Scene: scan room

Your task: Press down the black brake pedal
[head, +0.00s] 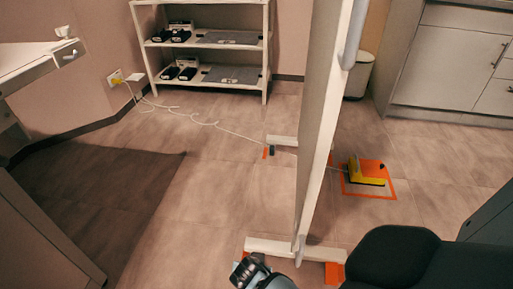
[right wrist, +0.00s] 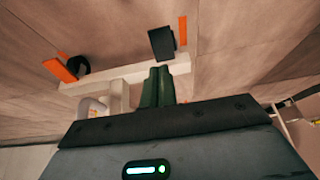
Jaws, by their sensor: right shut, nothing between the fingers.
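In the right wrist view a flat black pedal (right wrist: 162,43) lies just beyond the tips of my right gripper (right wrist: 160,70), beside an orange floor mark. The gripper's fingers are closed with nothing between them. They overlap the pale foot bar in the picture; I cannot tell whether they touch it. In the head view my right gripper (head: 249,264) is over the left end of the near foot bar (head: 285,247) of a standing screen (head: 326,110), and it hides most of the pedal area there. My left gripper is not in view.
A yellow and black foot switch (head: 366,172) stands in an orange floor square right of the screen. A white cable (head: 205,122) crosses the floor. A shelf (head: 204,40) with shoes stands behind. Floor left of the screen is largely clear.

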